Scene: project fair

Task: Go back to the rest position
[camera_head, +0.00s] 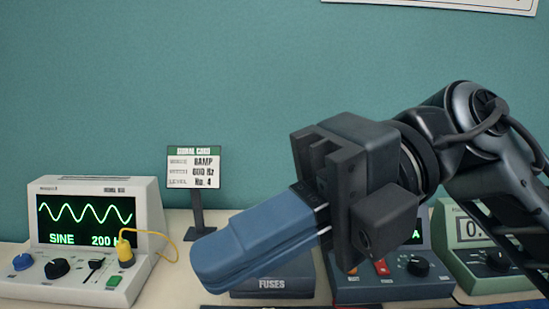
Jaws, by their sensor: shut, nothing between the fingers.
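My gripper (212,262) is in the middle of the head view, raised in front of the table with its blue fingers pointing down and to the left. The fingers are shut together and hold nothing. My arm comes in from the right edge and covers part of the instruments behind it. No mark of a rest position shows in this view.
An oscilloscope (150,214) with a green sine wave and a yellow plug stands at left. A signal card on a stand (197,210), a fuses box (272,284), a dark blue instrument (395,292) and a green meter (452,262) stand along the table.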

